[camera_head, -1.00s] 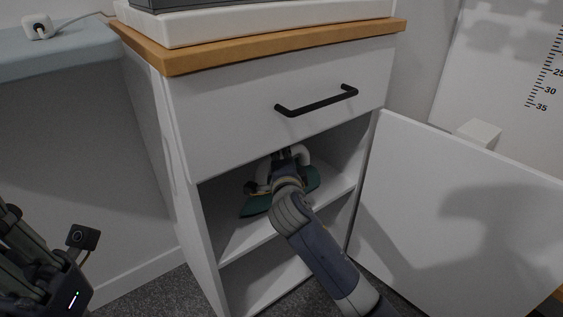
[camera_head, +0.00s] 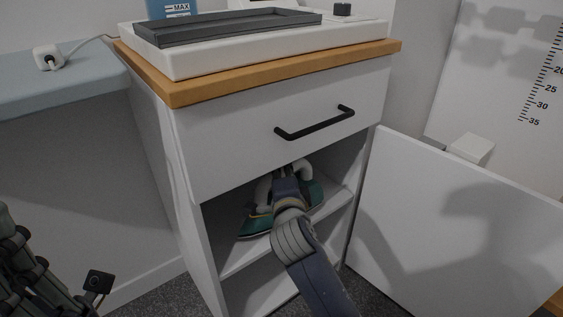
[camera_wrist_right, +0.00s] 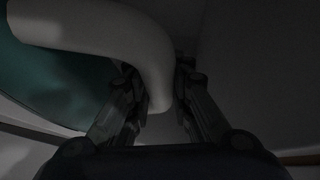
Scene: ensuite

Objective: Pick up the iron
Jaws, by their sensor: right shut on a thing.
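The iron (camera_head: 258,222) has a teal body and a pale, curved handle. It is inside the open compartment of the white cabinet, at its upper shelf; I cannot tell whether its base touches the shelf. My right gripper (camera_wrist_right: 158,98) is shut on the iron's handle (camera_wrist_right: 105,32), whose curved end passes between the fingers in the right wrist view. In the head view my right forearm and wrist hide part of the iron. My left gripper is partly in view at the lower left, outside the cabinet, and its fingertips are not clear.
The cabinet's door (camera_head: 455,225) stands open at the right. A closed drawer with a black handle (camera_head: 315,123) is just above the compartment. A dark tray (camera_head: 225,27) stands on top. Cabinet side walls and the shelf (camera_head: 240,255) closely surround my right gripper.

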